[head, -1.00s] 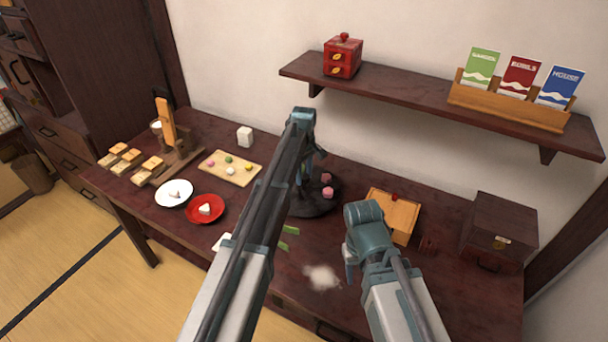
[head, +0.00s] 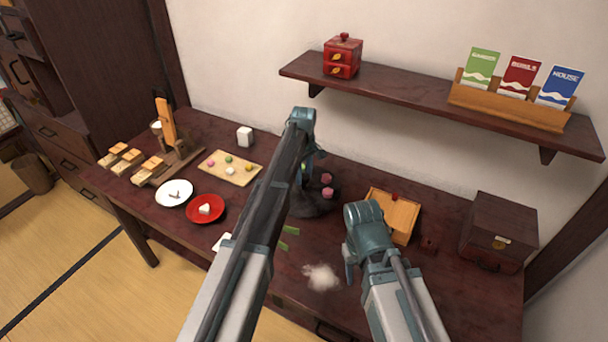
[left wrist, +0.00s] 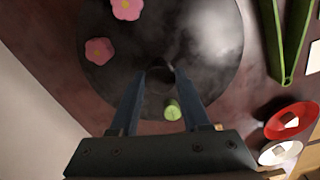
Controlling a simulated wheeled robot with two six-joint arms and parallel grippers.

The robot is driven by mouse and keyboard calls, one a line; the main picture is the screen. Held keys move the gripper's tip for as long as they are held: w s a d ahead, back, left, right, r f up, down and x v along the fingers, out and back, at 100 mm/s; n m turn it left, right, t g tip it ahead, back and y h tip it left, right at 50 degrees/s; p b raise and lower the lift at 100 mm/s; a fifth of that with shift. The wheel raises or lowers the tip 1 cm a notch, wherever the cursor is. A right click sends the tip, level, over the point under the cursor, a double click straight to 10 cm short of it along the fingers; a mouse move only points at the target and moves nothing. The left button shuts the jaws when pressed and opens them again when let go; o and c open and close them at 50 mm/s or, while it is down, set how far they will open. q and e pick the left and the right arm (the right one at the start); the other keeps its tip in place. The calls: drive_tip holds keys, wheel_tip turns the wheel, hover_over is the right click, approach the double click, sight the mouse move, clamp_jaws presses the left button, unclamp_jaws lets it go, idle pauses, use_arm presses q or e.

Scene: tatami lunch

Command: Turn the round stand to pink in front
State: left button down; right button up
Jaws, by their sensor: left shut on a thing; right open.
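The round stand is a dark glossy disc, partly behind my left arm in the head view (head: 322,208) and large in the left wrist view (left wrist: 215,60). Two pink flower-shaped sweets (left wrist: 99,50) sit on it, at the upper left in the wrist view and on the right side in the head view (head: 327,193). A green sweet (left wrist: 172,110) lies on it close to my fingers. My left gripper (left wrist: 162,78) is shut on the dark knob (left wrist: 160,73) at the stand's middle. My right gripper (head: 350,266) is open and empty, above the table right of the stand.
Green tongs (left wrist: 288,35) lie beside the stand. A red plate (head: 220,214), a white plate (head: 174,203) and a board of sweets (head: 238,176) are left. A wooden box (head: 402,212) and dark chest (head: 498,228) are right. A shelf (head: 430,98) overhangs the back.

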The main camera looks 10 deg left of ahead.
use_arm(q)
drive_tip(key=shift+m, duration=12)
drive_tip(key=shift+c, duration=1.8)
unclamp_jaws()
